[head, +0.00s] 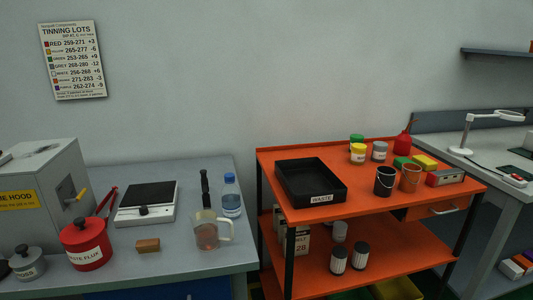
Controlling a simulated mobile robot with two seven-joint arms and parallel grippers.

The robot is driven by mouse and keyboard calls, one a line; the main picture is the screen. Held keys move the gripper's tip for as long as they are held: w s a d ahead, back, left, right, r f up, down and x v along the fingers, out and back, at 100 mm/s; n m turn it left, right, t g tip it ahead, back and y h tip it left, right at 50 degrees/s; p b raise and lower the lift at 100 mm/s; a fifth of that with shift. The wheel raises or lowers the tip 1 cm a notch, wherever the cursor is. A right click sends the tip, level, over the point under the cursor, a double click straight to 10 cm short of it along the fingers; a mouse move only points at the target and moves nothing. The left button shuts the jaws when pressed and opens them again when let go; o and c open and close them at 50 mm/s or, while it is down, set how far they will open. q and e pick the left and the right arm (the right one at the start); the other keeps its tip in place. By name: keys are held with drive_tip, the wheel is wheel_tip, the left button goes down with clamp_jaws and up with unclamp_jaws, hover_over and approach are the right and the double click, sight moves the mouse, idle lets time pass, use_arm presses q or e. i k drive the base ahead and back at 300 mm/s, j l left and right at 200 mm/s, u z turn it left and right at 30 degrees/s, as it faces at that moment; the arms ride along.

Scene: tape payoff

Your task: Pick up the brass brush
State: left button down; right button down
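I cannot pick out the brass brush with certainty. A small brown block (148,245) lies near the front of the left grey bench, and I cannot tell whether it has bristles. A dark, slim upright object (205,187) stands behind the glass jug (207,234), and its kind is unclear at this size. Neither of my grippers is in the head view.
The grey bench (187,279) also holds a red waste flux pot (86,246), a black-topped device (147,203) and a water bottle (231,197). An orange cart (375,203) with a black waste tray (311,184), jars and buckets stands right of it, beyond a narrow gap.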

sight(145, 245)
drive_tip(key=u, duration=1)
